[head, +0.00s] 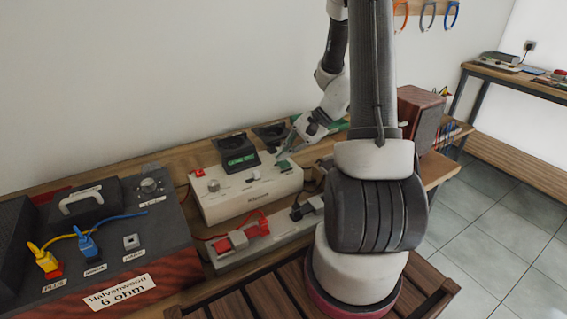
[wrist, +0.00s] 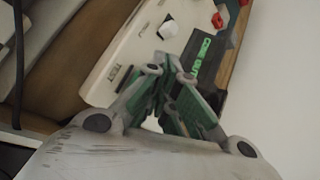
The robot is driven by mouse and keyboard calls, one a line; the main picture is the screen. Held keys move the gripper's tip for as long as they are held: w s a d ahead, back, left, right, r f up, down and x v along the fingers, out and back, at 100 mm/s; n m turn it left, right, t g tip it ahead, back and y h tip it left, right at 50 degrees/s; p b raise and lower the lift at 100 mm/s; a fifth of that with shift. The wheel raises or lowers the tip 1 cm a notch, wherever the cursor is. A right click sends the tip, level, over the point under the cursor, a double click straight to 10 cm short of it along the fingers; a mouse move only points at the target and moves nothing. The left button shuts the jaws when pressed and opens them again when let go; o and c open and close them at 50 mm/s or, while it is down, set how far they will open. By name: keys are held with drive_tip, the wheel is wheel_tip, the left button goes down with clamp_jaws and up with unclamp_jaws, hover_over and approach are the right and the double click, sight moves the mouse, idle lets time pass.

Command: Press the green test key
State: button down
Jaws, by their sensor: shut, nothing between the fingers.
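The green test key (head: 284,166) shows as a small green patch on the top of the white tester box (head: 250,196), near its right end. My gripper (head: 284,153) is shut and empty, pointing down just above the key. I cannot tell whether the tips touch it. In the wrist view the shut gripper (wrist: 165,82), with green-sided fingers, is over the box, beside a dark TEST label (wrist: 118,78). The key itself is hidden behind the fingers there.
A power strip (head: 265,240) with red plugs lies in front. A dark speaker panel (head: 100,240) stands left, a wooden box (head: 420,115) right.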

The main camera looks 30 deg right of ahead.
sight(284, 164)
drive_tip(key=shift+r, duration=2.75)
